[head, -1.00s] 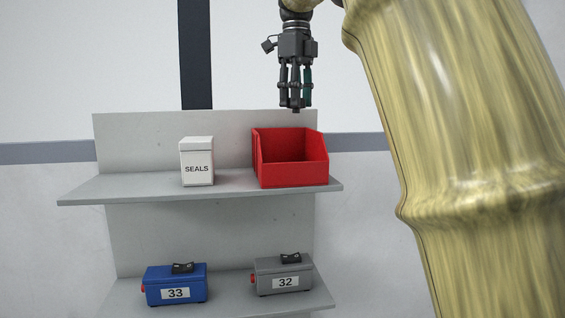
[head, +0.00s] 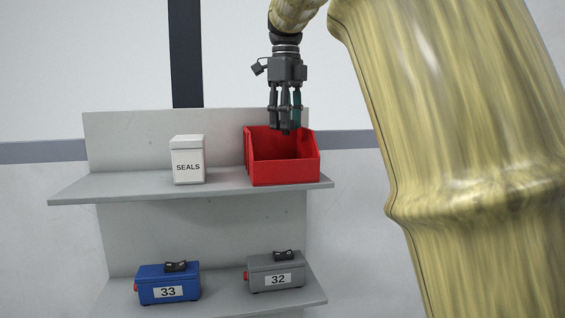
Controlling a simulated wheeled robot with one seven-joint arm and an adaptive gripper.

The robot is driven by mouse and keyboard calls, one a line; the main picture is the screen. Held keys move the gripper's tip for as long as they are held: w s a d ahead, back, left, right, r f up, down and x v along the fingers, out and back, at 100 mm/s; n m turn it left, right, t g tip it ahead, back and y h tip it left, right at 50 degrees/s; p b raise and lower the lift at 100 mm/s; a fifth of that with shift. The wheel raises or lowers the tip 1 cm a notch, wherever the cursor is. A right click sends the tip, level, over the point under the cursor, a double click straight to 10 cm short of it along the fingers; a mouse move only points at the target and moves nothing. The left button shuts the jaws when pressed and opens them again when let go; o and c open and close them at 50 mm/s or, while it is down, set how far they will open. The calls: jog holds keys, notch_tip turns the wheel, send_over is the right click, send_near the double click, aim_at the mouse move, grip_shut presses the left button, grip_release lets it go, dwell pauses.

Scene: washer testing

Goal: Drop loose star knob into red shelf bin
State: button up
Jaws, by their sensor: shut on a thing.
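The red shelf bin (head: 285,171) stands on the right part of the upper shelf, its open top and low front facing me. My gripper (head: 285,128) points straight down over the bin, its fingertips at about the height of the bin's rear rim in the picture. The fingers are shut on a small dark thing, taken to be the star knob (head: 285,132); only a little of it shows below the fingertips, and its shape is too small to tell.
A white box marked SEALS (head: 188,160) stands left of the bin on the upper shelf (head: 120,187). A blue case marked 33 (head: 168,283) and a grey case marked 32 (head: 275,272) sit on the lower shelf. My own arm fills the right side.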

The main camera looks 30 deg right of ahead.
jog(key=o, duration=1.1)
jog(key=shift+r, duration=0.1)
notch_tip(320, 180, up, 12)
jog(key=shift+d+f, duration=0.1)
